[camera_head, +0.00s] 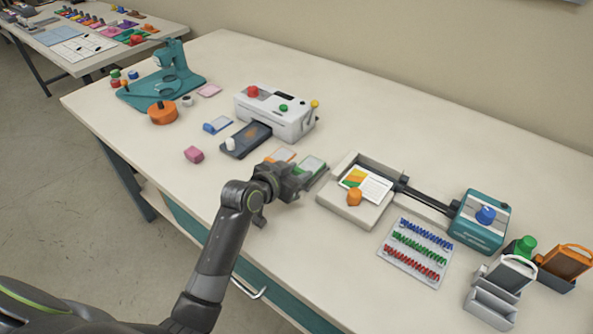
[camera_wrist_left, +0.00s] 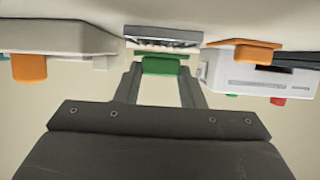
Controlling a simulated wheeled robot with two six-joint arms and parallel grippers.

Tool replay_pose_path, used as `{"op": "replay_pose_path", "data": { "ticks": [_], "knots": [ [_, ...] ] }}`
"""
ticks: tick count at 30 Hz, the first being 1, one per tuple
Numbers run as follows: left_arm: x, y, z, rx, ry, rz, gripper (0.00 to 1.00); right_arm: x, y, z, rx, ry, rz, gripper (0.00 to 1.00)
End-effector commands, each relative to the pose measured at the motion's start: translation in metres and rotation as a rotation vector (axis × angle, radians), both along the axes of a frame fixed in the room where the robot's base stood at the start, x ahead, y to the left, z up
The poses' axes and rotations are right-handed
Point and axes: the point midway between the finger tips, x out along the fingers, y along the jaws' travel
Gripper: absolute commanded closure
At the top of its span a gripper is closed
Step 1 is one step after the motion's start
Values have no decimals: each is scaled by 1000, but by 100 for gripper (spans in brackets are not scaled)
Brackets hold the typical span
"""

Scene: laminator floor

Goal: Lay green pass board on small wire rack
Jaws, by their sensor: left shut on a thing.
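The green pass board (camera_head: 313,164) is by the jaws of my left gripper (camera_head: 295,179) in the head view, over the middle of the table. In the left wrist view my left gripper (camera_wrist_left: 160,72) is shut on the green block of the board (camera_wrist_left: 159,66), with a grey edge beyond it. I cannot tell whether the board touches the table. I cannot make out a small wire rack for certain; a grey plate with blue, green and red coils (camera_head: 413,254) lies to the right, apart from the gripper. My right gripper is not in view.
An orange board (camera_head: 281,154) lies beside the green one. A white machine (camera_head: 275,112) stands behind, and a light tray with an orange knob (camera_head: 345,211) stands to the right. A teal machine (camera_head: 481,221) is farther right. Table space in front of the pink block (camera_head: 194,154) is clear.

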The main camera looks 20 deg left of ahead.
Motion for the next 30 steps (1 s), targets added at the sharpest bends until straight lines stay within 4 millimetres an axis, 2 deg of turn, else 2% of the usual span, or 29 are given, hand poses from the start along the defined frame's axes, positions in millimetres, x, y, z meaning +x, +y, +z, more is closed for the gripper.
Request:
{"op": "replay_pose_path", "data": {
  "ticks": [7,8,12,21,26,30],
  "knots": [
    [0,0,-5,0,-1,0,86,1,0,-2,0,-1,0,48],
    [0,0,-5,0,0,0,62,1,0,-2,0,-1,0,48],
    [0,0,-5,0,0,0,44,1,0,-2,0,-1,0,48],
    [0,0,-4,0,1,0,43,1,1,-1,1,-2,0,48],
    [0,0,12,1,-1,0,43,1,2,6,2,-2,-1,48],
    [-19,8,15,2,-1,1,43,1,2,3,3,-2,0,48]
  ]
}}
